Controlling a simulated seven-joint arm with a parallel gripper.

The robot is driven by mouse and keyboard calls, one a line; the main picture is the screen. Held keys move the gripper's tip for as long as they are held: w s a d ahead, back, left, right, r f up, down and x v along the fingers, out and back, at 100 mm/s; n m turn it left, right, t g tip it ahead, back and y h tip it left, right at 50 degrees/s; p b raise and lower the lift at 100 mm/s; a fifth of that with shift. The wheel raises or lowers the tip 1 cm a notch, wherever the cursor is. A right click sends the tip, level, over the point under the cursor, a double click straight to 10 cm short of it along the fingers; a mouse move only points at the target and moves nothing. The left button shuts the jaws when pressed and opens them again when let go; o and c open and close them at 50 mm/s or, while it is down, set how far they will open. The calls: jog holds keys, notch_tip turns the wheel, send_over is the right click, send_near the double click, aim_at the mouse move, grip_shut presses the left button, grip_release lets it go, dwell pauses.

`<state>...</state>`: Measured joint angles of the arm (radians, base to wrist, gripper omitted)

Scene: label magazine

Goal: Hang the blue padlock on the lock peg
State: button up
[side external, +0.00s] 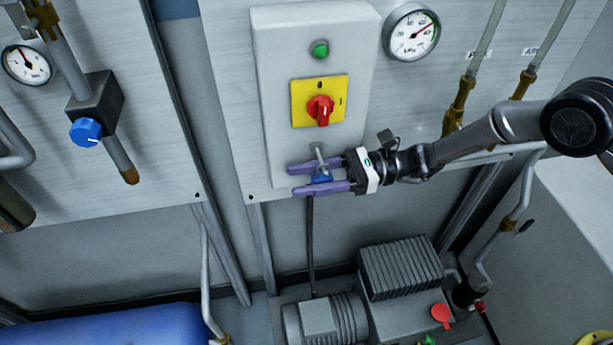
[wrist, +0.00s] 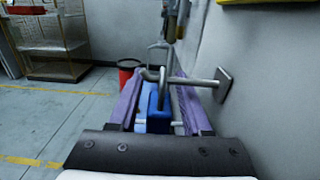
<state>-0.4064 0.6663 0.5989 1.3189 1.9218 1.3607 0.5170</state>
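The peg also shows in the side view (side external: 319,154), sticking out from the box's lower part. My gripper (wrist: 160,102) is open, its fingers on both sides of the padlock with a gap visible at the right.
The grey switch box (side external: 275,100) carries a red knob (side external: 320,109) on a yellow plate and a green button (side external: 320,49). A black cable (side external: 310,240) runs down below my fingers. A motor unit (side external: 330,318) stands underneath. Gauges and pipes flank the panel.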

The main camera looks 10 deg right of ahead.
jog(key=shift+o, duration=0.7)
jog(key=d, duration=0.8)
jog(key=s+d+r+n+g+h, duration=0.2)
jog(key=s+d+r+n+h, duration=0.5)
jog(key=s+d+r+n, duration=0.4)
jog(key=s+d+r+n+t+h, duration=0.1)
jog(key=s+d+n+t+h, duration=0.2)
jog(key=s+d+h, duration=0.2)
jog(key=s+d+r+n+t+h, duration=0.1)
jog(key=s+d+n+t+h, duration=0.3)
jog(key=s+d, duration=0.7)
jog(key=d+h, duration=0.2)
jog(key=d, duration=0.4)
jog(key=shift+s+t, duration=0.2)
jog(key=shift+t, duration=0.1)
